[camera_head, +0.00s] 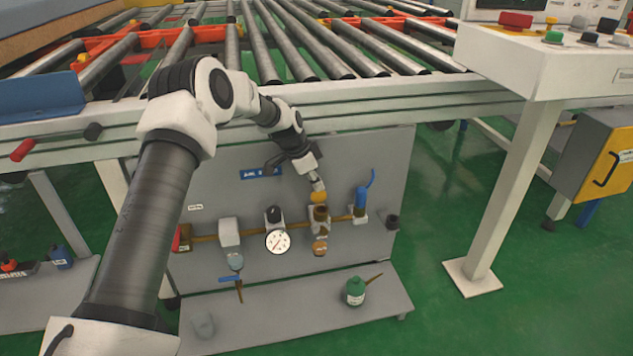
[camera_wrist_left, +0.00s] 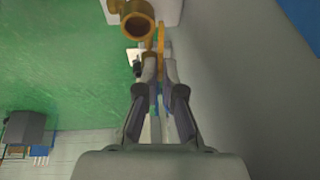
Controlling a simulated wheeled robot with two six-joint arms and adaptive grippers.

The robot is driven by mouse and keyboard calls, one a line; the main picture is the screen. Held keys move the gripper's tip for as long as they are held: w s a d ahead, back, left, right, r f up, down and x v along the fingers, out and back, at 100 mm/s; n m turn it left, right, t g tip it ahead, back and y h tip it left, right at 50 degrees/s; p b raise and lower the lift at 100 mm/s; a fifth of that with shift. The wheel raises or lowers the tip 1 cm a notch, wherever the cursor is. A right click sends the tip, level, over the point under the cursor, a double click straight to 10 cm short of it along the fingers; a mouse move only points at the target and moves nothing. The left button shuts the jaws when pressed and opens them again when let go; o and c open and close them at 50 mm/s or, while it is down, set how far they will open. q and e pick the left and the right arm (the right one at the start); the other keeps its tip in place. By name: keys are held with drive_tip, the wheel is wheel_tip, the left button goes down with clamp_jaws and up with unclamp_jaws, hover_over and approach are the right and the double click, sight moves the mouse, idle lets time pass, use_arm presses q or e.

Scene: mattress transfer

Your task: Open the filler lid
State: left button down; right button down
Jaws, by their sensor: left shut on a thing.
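The filler (camera_head: 320,214) is a brass fitting on the pipe of the grey panel in the head view. In the left wrist view its round mouth (camera_wrist_left: 138,26) shows at the top, uncovered. The filler lid (camera_head: 319,197) is a small gold disc just above the filler in the head view. In the left wrist view the lid (camera_wrist_left: 161,36) stands edge-on beside the mouth. My left gripper (camera_head: 318,186) reaches down to the lid, its fingers (camera_wrist_left: 159,62) shut on it. Its far edge is hidden between the fingers. My right gripper is in neither view.
A pressure gauge (camera_head: 278,241) and a blue-handled valve (camera_head: 361,201) flank the filler on the panel. A green oil can (camera_head: 355,291) stands on the low shelf (camera_head: 290,319). The roller conveyor's frame (camera_head: 400,99) runs above.

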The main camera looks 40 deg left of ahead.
use_arm(q)
drive_tip(key=c, duration=1.3)
unclamp_jaws()
drive_tip(key=shift+r, duration=0.1)
drive_tip(key=v, duration=1.1)
drive_tip(key=shift+s+r, duration=0.2)
drive_tip(key=shift+r, duration=0.1)
